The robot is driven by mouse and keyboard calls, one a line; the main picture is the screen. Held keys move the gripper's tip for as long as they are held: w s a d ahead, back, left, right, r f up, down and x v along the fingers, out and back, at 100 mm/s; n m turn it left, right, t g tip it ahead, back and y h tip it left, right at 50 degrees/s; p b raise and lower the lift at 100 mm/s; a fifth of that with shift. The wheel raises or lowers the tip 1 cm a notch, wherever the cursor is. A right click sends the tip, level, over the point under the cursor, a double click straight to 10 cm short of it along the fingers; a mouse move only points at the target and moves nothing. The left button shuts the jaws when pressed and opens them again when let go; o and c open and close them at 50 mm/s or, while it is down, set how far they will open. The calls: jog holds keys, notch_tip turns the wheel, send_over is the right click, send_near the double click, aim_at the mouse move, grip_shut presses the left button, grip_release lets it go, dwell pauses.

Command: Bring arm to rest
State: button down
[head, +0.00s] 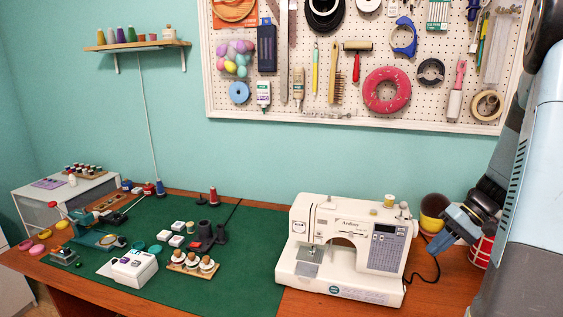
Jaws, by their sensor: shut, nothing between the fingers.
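My arm stands at the right edge of the head view, its pale blue and grey links rising out of the top of the picture. My gripper (434,247) hangs at the right, tilted down to the left, just right of the white sewing machine (345,246). It looks shut and empty. In the picture it overlaps the area in front of a red and white container (482,253); I cannot tell the gap between them.
A green mat (235,283) covers much of the wooden table, with small boxes, thread spools and a wooden holder (193,264) on it. A pegboard (340,108) of tools hangs on the wall. A dark and yellow bowl (434,211) stands behind my gripper. A cable runs beside the machine.

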jog(key=s+a+r+n+t+h, duration=0.1)
jog(key=s+a+r+t+h, duration=0.4)
jog(key=s+a+r, duration=1)
notch_tip(320, 180, up, 4)
jog(key=a+h, duration=0.1)
jog(key=h, duration=0.1)
jog(key=shift+a+f+t+h, duration=0.15)
jog(key=shift+a+t+h, duration=0.15)
jog(key=shift+a, duration=0.05)
dwell(0.3)
